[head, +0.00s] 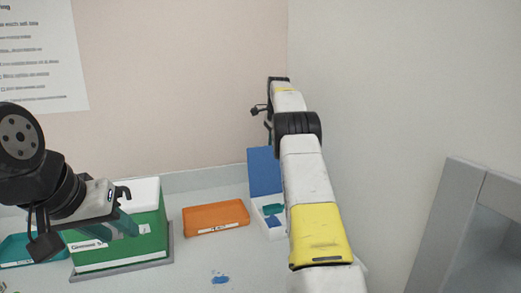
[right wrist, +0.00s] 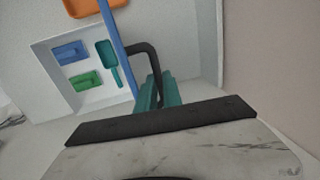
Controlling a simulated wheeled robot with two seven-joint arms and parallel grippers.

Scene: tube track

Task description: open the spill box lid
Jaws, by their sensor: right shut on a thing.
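The spill box (head: 276,231) is a white tray on the counter. Its blue lid (head: 264,171) stands upright at the back, so the box is open. In the right wrist view the lid (right wrist: 118,50) shows edge-on, with a black curved handle (right wrist: 146,48) on it. The teal fingers of my right gripper (right wrist: 160,95) are shut on that handle. In the head view my right gripper is mostly hidden behind its arm. A teal scoop (right wrist: 108,58), a blue piece (right wrist: 71,52) and a green piece (right wrist: 84,81) lie inside. My left gripper (head: 118,226) looks open and empty before the green box.
The green box (head: 150,240) with a white top stands on a grey tray at left. An orange case (head: 216,218) lies left of the spill box. A blue spill (head: 220,279) is on the counter in front. A wall rises close behind; a grey frame (head: 455,220) stands at right.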

